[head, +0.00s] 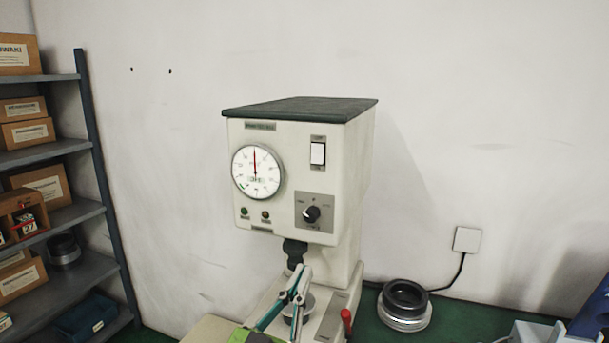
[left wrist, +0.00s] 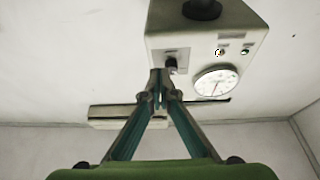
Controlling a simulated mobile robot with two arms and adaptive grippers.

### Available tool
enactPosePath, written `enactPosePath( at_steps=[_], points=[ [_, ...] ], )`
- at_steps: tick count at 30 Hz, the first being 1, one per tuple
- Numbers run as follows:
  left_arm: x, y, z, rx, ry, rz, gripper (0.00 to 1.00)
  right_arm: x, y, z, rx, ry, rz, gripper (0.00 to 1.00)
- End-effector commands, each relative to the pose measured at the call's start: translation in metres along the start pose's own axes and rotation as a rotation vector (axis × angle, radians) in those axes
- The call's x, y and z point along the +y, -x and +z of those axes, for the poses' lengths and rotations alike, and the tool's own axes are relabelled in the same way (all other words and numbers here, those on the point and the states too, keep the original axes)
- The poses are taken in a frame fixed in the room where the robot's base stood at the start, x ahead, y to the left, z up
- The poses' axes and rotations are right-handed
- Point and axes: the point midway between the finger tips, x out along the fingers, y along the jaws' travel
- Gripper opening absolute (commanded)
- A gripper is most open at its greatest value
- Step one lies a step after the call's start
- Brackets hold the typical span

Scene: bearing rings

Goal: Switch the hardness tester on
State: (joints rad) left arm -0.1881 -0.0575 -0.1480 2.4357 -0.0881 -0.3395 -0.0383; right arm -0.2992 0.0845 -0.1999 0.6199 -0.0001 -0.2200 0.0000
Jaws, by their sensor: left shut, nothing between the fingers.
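The hardness tester (head: 290,160) is a cream machine with a dark green top, standing against the wall. Its front bears a round dial (head: 258,172) with a red needle pointing up, a white rocker switch (head: 318,153) at upper right, a black knob (head: 311,214) below it and two small lamps (head: 254,213). I cannot tell whether the lamps are lit. My left gripper (head: 304,270) is shut and empty, below the knob in the head view. In the left wrist view the tester (left wrist: 195,35) appears inverted; the fingertips (left wrist: 160,73) appear beside the knob (left wrist: 172,64), and the switch is hidden.
A shelf unit (head: 88,150) with cardboard boxes stands at the left. Dark and metal bearing rings (head: 404,304) lie on the green bench top (head: 455,318) right of the tester. A wall socket (head: 467,240) has a black cable. A red-handled lever (head: 346,318) is near the tester's base.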

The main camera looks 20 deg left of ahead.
Motion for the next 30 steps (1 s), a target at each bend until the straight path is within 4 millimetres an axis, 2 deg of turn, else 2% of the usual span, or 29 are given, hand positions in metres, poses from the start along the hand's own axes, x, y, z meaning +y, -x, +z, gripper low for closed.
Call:
enactPosePath(
  at_steps=[1,3,6,9,22,30],
  points=[
    [-0.003,-0.002,-0.031,0.088,0.002,-0.01,0.0,0.0,0.0,0.0,0.0,0.0,0.0,0.58],
    [-0.005,0.0,-0.064,0.182,0.003,-0.022,0.0,0.0,0.0,0.0,0.0,0.0,0.0,0.58],
    [-0.008,0.004,-0.094,0.271,0.003,-0.033,0.0,0.0,0.0,0.0,0.0,0.0,0.0,0.58],
    [-0.009,0.006,-0.108,0.314,0.003,-0.038,0.0,0.0,0.0,0.0,0.0,0.0,0.0,0.58],
    [-0.01,0.005,-0.11,0.321,0.003,-0.039,0.0,-0.007,-0.002,-0.001,0.002,-0.004,-0.008,0.58],
    [-0.011,-0.011,-0.114,0.326,0.003,-0.039,0.0,-0.008,-0.019,0.001,0.001,-0.004,-0.009,0.58]
  ],
)
